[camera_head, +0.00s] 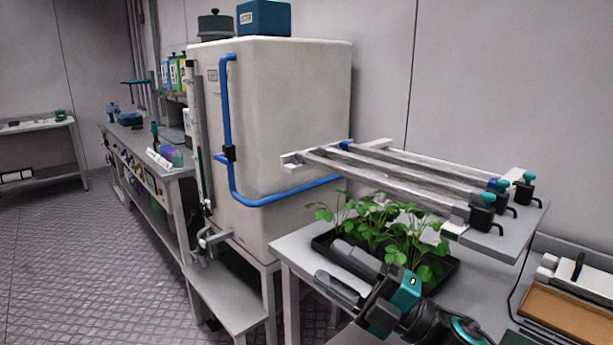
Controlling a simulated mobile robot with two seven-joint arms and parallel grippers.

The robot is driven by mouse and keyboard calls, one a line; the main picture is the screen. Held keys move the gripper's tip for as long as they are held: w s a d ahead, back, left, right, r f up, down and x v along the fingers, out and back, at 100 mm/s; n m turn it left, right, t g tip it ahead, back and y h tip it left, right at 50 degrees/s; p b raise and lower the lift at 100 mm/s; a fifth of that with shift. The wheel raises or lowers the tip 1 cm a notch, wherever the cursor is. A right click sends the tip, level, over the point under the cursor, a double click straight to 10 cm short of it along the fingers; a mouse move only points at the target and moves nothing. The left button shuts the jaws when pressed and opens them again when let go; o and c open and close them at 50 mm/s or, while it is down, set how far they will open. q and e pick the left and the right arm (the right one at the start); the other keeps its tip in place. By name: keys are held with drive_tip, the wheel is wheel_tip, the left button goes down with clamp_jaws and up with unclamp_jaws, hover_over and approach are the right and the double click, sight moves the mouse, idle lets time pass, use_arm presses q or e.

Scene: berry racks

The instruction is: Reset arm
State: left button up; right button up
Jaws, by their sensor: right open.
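My right gripper (328,261) shows at the lower middle, its arm coming in from the bottom right. Its two dark grey fingers are apart, with nothing between them, and point to the upper left. It is in front of a black tray (452,270) of green leafy plants (375,225) and hides part of the tray's front. The tray stands on a light grey table (290,248). My left gripper is not in view.
A rack of pale rails (400,180) with black-and-teal clamps (482,210) extends above the plants. A large cream tank (290,110) with a blue pipe (227,110) stands behind left. A brown-bottomed tray (565,308) lies at right. The floor at left is clear.

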drive_tip(key=s+d+f+m+t+h, duration=0.2)
drive_tip(key=d+f+m+t+h, duration=0.2)
drive_tip(key=f+m+h, duration=0.35)
drive_tip(key=s+d+f+m+t+h, duration=0.1)
drive_tip(key=d+f+m+t+h, duration=0.3)
drive_tip(key=f+m, duration=0.55)
drive_tip(key=s+d+f+m+g+h, duration=0.2)
drive_tip(key=s+f+m+g+h, duration=0.1)
drive_tip(key=s+f, duration=0.4)
drive_tip(key=s+d+f+m+g+h, duration=0.2)
drive_tip(key=s+f+m+g+h, duration=0.2)
drive_tip(key=s+f+m, duration=0.2)
wheel_tip(320, 180, down, 2)
drive_tip(key=shift+s+d+f+m, duration=0.15)
drive_tip(key=shift+s+d+m, duration=0.2)
drive_tip(key=shift+s, duration=0.6)
drive_tip(key=shift+c, duration=0.3)
